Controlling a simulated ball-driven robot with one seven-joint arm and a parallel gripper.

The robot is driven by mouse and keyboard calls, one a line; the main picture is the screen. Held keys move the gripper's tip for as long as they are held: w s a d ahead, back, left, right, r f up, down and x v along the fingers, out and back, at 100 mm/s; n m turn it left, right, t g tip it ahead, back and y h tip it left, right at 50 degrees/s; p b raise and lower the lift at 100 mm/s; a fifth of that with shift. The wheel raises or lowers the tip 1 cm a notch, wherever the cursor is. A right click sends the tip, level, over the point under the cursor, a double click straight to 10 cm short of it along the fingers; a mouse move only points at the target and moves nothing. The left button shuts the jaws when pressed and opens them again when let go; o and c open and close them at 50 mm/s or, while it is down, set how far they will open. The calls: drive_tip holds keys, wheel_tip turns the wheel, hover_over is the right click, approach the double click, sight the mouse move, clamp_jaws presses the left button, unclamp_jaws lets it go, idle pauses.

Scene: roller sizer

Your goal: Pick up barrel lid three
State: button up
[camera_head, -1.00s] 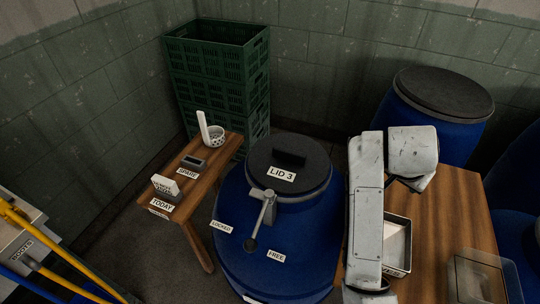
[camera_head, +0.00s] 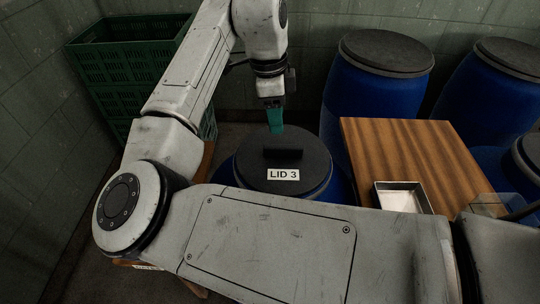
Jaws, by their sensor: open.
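Barrel lid three (camera_head: 306,161) is a round black lid with a raised dark bar handle (camera_head: 282,154) and a white label reading "LID 3" (camera_head: 283,175). It sits on top of a blue barrel (camera_head: 337,188), mostly hidden by my arm. My gripper (camera_head: 275,126) points down with teal fingers, open and empty, at the far edge of the lid, behind the handle. Whether the fingertips touch the lid I cannot tell. The latch lever and its tags are hidden behind my arm.
A wooden table (camera_head: 400,150) with a metal tray (camera_head: 402,197) stands close on the right. Blue barrels with black lids (camera_head: 386,52) stand behind it. Green crates (camera_head: 125,62) are stacked at the back left. A small wooden bench on the left is mostly covered by my arm.

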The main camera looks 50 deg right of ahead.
hover_over(283, 146)
drive_tip(key=w, duration=0.1)
drive_tip(key=f, duration=0.4)
drive_tip(key=shift+a+f, duration=0.3)
drive_tip(key=shift+a, duration=0.1)
drive_tip(key=shift+s+d+f+p, duration=0.15)
drive_tip(key=shift+s+f+p, duration=0.05)
drive_tip(key=shift+f, duration=0.75)
drive_tip(key=shift+s+d+f+p, duration=0.15)
drive_tip(key=shift+d+f+p, duration=0.05)
drive_tip(key=shift+f, duration=0.75)
drive_tip(key=shift+s+d+f+p, duration=0.15)
drive_tip(key=shift+s+f+p, duration=0.05)
drive_tip(key=shift+f, duration=0.75)
clamp_jaws()
